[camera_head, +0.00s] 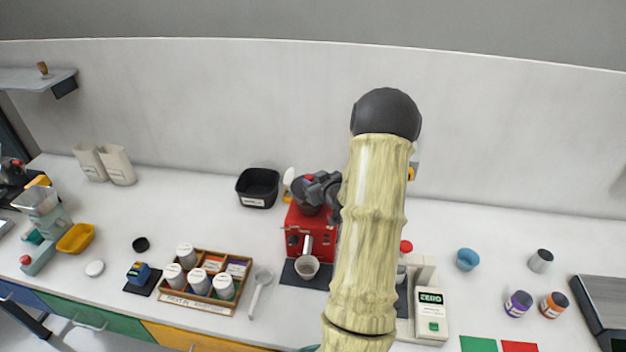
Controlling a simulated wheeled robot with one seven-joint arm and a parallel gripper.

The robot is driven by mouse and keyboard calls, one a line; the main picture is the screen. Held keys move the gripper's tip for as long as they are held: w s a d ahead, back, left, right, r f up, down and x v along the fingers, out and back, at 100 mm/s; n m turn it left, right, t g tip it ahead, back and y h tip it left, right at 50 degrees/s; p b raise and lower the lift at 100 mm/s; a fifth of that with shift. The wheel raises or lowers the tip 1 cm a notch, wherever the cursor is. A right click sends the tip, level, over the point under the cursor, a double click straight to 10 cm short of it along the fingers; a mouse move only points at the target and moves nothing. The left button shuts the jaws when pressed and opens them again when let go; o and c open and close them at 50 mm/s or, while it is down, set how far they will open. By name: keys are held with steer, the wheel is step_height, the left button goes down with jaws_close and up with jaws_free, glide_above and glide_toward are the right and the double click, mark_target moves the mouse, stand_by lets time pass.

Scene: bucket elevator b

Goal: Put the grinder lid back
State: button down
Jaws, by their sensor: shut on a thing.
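I cannot tell if the piece touches the grinder. My pale arm hides the counter just right of the grinder.
A black bin (257,188) stands left of the grinder. In front lie a wooden rack (200,303) of jars and a white spoon (260,290). A black disc (140,244) lies farther left. A scale (432,312) is at right.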

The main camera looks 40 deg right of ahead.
steer(key=shift+f+b, duration=0.35)
steer(key=shift+b, duration=0.05)
steer(key=shift+f+b, duration=0.25)
steer(key=shift+b, duration=0.05)
steer(key=c, duration=1.2)
jaws_free()
steer(key=shift+r, duration=0.15)
